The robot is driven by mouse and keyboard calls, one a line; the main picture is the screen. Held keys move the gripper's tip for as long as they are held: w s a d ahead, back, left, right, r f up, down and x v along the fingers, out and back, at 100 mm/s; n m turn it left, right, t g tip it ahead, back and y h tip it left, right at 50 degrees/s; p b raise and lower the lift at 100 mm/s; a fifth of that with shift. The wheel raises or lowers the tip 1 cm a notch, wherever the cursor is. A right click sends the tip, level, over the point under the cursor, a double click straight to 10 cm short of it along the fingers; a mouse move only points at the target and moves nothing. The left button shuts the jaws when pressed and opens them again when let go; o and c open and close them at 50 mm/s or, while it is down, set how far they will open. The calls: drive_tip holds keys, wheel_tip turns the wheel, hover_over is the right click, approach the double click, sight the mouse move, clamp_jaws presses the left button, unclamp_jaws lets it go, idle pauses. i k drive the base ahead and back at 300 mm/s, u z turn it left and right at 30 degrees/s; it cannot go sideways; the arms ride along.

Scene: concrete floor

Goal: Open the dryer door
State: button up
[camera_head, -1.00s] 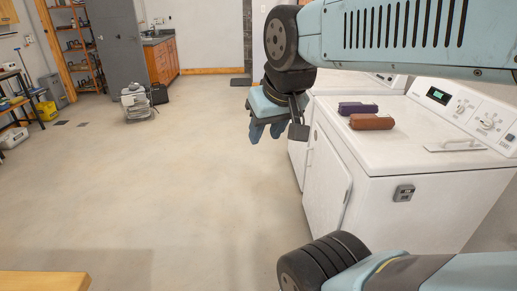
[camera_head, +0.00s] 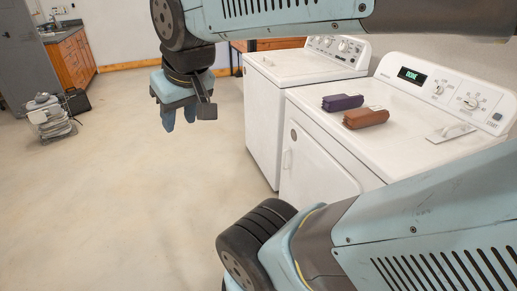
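The dryer (camera_head: 410,125) is the white machine at the right, with a lit display on its back panel. Its front faces left, and the white door (camera_head: 315,170) there looks shut, though my arm hides its lower part. A pale handle (camera_head: 287,159) shows at the door's left side. My gripper (camera_head: 180,118) hangs in the air left of the machines, pointing down. Its two blue fingers are apart with nothing between them. It is clear of the door in the picture.
A second white machine (camera_head: 262,120) stands just behind the dryer. A purple item (camera_head: 342,102) and a brown item (camera_head: 366,117) lie on the dryer's top. A grey bundled object (camera_head: 48,117) stands at the far left. The floor (camera_head: 120,210) left of the machines is clear.

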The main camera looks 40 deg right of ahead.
sight(311, 176)
drive_tip(key=z, duration=0.3)
drive_tip(key=i, duration=1)
drive_tip(key=z, duration=0.5)
drive_tip(key=k, duration=0.9)
drive_tip(key=z, duration=0.2)
drive_tip(key=i, duration=0.9)
drive_tip(key=u, duration=0.1)
